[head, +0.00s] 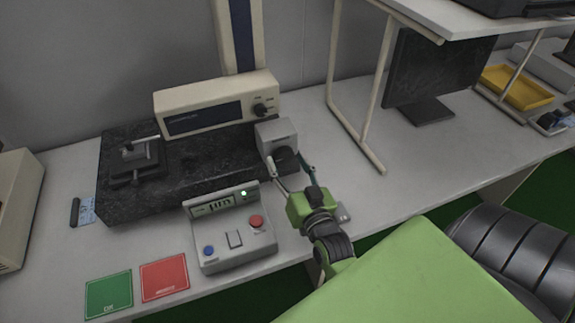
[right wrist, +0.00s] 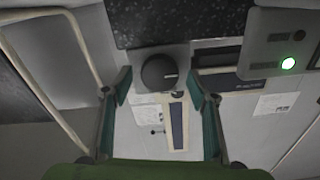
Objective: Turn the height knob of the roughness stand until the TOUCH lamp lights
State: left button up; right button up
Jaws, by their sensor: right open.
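The roughness stand has a dark granite base (head: 205,185) and a cream unit (head: 185,100) above it. A grey block (head: 274,131) at the base's right end carries the round black height knob (head: 286,158), which also shows in the right wrist view (right wrist: 160,72) with a white mark. My right gripper (head: 291,164) is open in front of the knob. In the right wrist view its fingers lie to either side of the knob, apart from it. A lamp (head: 243,193) glows green on the control box (head: 234,255); its label is not readable. My left gripper is out of view.
The control box stands just left of my right gripper, with a red button (head: 256,221) and a blue button (head: 209,250). Green (head: 108,295) and red (head: 164,277) cards lie at the front left.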

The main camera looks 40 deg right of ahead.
jog(key=shift+w, duration=0.3)
jog(key=c, duration=1.1)
jog(key=shift+r+n+p, duration=0.25)
jog(key=shift+n+p, duration=0.65)
jog(key=shift+p, duration=0.25)
jog(key=shift+n+p, duration=0.3)
jog(key=shift+n, duration=0.2)
jog(key=shift+f+n, duration=0.2)
jog(key=shift+n, duration=0.1)
